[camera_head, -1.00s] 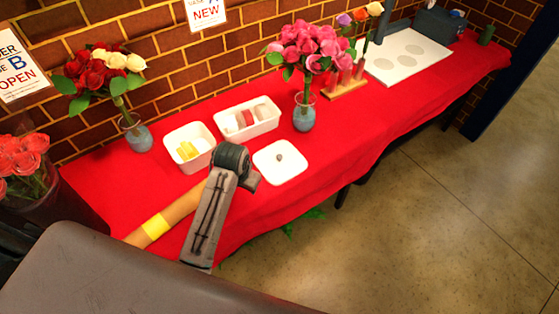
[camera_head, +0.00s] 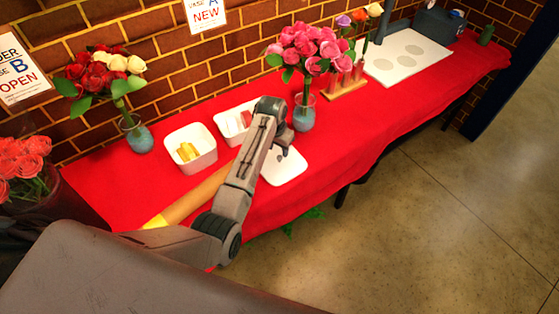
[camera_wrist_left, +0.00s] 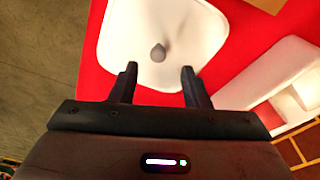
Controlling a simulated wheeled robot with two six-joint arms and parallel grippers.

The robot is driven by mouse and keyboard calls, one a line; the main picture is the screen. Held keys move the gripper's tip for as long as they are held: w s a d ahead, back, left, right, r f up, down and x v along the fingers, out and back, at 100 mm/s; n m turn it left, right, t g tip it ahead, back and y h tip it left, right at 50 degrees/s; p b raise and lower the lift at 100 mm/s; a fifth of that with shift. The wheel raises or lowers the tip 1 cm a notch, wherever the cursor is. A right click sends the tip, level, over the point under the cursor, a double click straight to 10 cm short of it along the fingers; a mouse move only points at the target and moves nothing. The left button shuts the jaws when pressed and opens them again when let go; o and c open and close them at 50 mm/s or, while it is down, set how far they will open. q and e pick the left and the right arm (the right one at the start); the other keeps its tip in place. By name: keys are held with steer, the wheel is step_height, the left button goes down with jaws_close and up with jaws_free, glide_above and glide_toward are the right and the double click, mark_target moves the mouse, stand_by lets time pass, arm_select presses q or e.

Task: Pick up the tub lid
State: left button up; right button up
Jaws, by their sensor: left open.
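The white tub lid (camera_head: 284,168) lies flat on the red-covered table, partly hidden by my left arm in the head view. It also shows in the left wrist view (camera_wrist_left: 195,30), with a small grey knob (camera_wrist_left: 158,53) at its middle. My left gripper (camera_wrist_left: 159,82) is open and empty. Its two fingertips point at the lid, one on either side of the knob's line and short of the knob in the picture. In the head view the left gripper (camera_head: 284,142) is above the lid, its fingers mostly hidden. My right gripper is in neither view.
A white tub (camera_head: 205,158) with yellow pieces and a white tray (camera_head: 229,123) stand left of the lid. A vase (camera_head: 303,116) of pink flowers stands just behind it. A paper-wrapped roll (camera_head: 200,196) lies near the front edge.

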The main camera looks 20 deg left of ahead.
mark_target(279, 157)
arm_select(q)
steer(key=shift+f, duration=0.3)
steer(key=f, duration=0.1)
steer(key=f+p, duration=0.1)
steer(key=f, duration=0.1)
steer(key=shift+w+d+f, duration=0.1)
steer(key=shift+d+f, duration=0.1)
steer(key=shift+f, duration=0.05)
steer(key=shift+w+f+p, duration=0.1)
steer(key=shift+f+p, duration=0.2)
steer(key=shift+f, duration=0.25)
steer(key=c, duration=0.9)
jaws_close()
